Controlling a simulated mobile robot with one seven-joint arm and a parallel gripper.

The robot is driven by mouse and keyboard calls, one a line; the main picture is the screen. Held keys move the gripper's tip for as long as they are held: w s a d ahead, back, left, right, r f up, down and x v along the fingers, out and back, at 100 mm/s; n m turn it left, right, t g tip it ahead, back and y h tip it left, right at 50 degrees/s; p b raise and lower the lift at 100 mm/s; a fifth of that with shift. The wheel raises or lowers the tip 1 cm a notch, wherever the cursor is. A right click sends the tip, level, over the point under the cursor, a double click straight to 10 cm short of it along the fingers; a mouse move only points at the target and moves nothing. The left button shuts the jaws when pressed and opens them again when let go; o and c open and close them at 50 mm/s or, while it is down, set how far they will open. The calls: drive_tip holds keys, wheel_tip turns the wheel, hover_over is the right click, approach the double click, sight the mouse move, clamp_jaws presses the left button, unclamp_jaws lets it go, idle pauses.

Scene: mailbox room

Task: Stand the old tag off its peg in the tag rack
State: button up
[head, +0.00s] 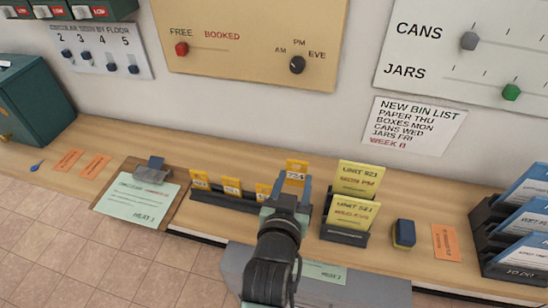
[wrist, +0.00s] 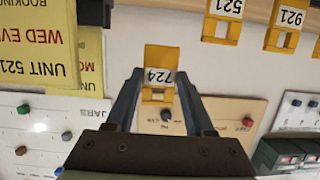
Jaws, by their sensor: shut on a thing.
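My gripper (head: 288,190) is shut on a yellow tag (head: 296,167) with a white label reading 724. In the wrist view the tag (wrist: 160,56) sits between the two fingertips. The tag is upright in the head view, at or above the right end of the dark tag rack (head: 222,201). Whether its lower edge touches the rack is hidden by my gripper. Several other yellow tags stand in the rack to the left; two of them, 521 (wrist: 224,8) and 921 (wrist: 291,17), show in the wrist view. I cannot make out a peg.
A dark holder with yellow unit cards (head: 352,213) stands close to the right of my gripper. A clipboard (head: 132,204) lies left of the rack. A blue-and-yellow block (head: 404,233) and dark trays of blue booklets (head: 520,222) are farther right. The wall is behind.

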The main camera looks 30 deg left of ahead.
sight(303, 185)
drive_tip(key=shift+s+d+f, duration=0.15)
drive_tip(key=shift+d+f, duration=0.35)
drive_tip(key=shift+f, duration=0.1)
drive_tip(key=shift+s+d+f, duration=0.15)
drive_tip(key=shift+d+f, duration=0.35)
drive_tip(key=shift+f, duration=0.1)
drive_tip(key=shift+f+b, duration=2.8)
drive_tip(key=shift+f, duration=0.1)
drive_tip(key=o, duration=1.3)
drive_tip(key=shift+v, duration=6.4)
drive_tip(key=shift+a, duration=0.15)
